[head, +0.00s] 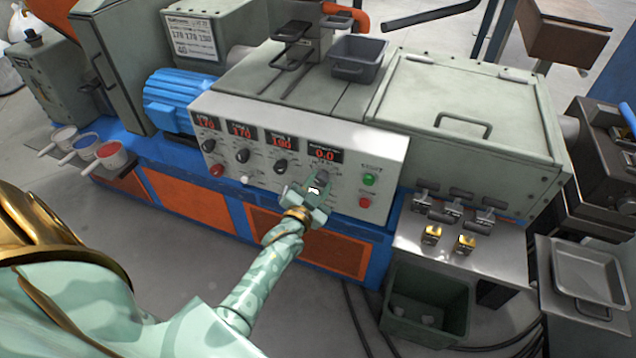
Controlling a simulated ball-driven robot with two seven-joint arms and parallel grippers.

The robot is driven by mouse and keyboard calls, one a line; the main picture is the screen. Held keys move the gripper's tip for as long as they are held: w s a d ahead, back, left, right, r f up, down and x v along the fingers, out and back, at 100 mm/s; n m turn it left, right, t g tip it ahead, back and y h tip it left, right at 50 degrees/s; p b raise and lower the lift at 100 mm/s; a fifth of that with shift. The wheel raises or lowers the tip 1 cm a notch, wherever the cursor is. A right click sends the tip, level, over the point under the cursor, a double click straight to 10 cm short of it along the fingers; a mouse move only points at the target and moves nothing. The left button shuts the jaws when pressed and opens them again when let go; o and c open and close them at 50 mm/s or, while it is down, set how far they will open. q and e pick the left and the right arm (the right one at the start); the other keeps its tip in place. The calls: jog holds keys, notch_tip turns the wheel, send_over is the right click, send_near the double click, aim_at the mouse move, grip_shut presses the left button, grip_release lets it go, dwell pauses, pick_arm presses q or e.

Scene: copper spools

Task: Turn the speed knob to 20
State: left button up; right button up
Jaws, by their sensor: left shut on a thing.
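The white control panel (381,150) on the machine front carries several red number displays with dark knobs below. The rightmost display (325,154) reads 0.0. The knob (323,177) under it is mostly hidden by my left gripper (321,184), which reaches up from the lower left and is shut on it. The knob's pointer and scale cannot be read. My right gripper is not in view.
Three other knobs, including a near one (281,166), sit left of my gripper. A green button (369,180) and a red button (365,202) are close on the right. A metal shelf (408,238) with small gold pieces stands further right.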

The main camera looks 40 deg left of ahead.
pick_arm(q)
jog(key=m, duration=0.3)
jog(key=shift+f, duration=0.1)
jog(key=shift+m, duration=1.9)
jog(key=o, duration=1)
